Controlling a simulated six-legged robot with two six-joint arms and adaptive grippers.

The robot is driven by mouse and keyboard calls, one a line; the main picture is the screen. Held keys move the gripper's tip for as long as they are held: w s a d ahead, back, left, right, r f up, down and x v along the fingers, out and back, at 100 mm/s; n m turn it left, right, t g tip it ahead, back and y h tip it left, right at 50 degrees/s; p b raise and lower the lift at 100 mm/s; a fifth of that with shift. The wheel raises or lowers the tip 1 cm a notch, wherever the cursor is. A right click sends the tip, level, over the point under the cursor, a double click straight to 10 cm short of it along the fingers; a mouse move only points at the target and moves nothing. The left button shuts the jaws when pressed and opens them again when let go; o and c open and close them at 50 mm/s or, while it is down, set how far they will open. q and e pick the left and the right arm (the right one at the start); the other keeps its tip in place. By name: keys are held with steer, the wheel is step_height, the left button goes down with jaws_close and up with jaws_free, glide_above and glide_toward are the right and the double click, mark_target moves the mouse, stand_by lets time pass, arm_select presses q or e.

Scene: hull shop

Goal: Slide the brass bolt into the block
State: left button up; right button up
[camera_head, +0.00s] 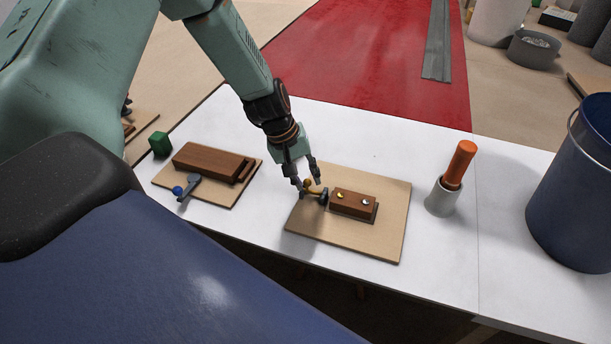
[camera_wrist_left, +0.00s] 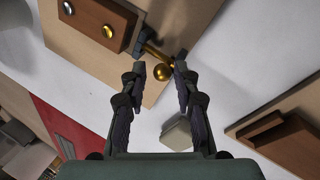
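The brass bolt (camera_head: 313,193) has a round knob and a thin rod. In the left wrist view its knob (camera_wrist_left: 162,72) lies between my fingertips, with a gap beside it. The rod runs into or against a small dark piece at the end of the brown block (camera_head: 352,204). I cannot tell how far in it sits. The block also shows in the left wrist view (camera_wrist_left: 92,24), with a brass and a silver button on top, and is on a tan board (camera_head: 385,230). My left gripper (camera_head: 306,185) is open over the knob. My right gripper is out of view.
On the left, another board bears a brown wooden box (camera_head: 210,160) and a grey lever with a blue knob (camera_head: 178,191). A green cube (camera_head: 159,143) is behind it. An orange-handled thing in a grey cup (camera_head: 443,196) and a blue bucket (camera_head: 575,190) stand right.

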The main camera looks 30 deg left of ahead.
arm_select(q)
steer(key=shift+s+a, duration=0.1)
steer(key=shift+a, duration=0.05)
steer(key=c, duration=0.3)
jaws_close()
steer(key=shift+w+d+f+b, duration=0.1)
steer(key=shift+w+d+b, duration=0.05)
steer(key=shift+d+b, duration=0.4)
steer(key=shift+w+d+f+b, duration=0.1)
steer(key=shift+w+d+b, duration=0.05)
steer(key=shift+d+b, duration=0.4)
steer(key=shift+w+d+r, duration=0.1)
steer(key=shift+d, duration=0.45)
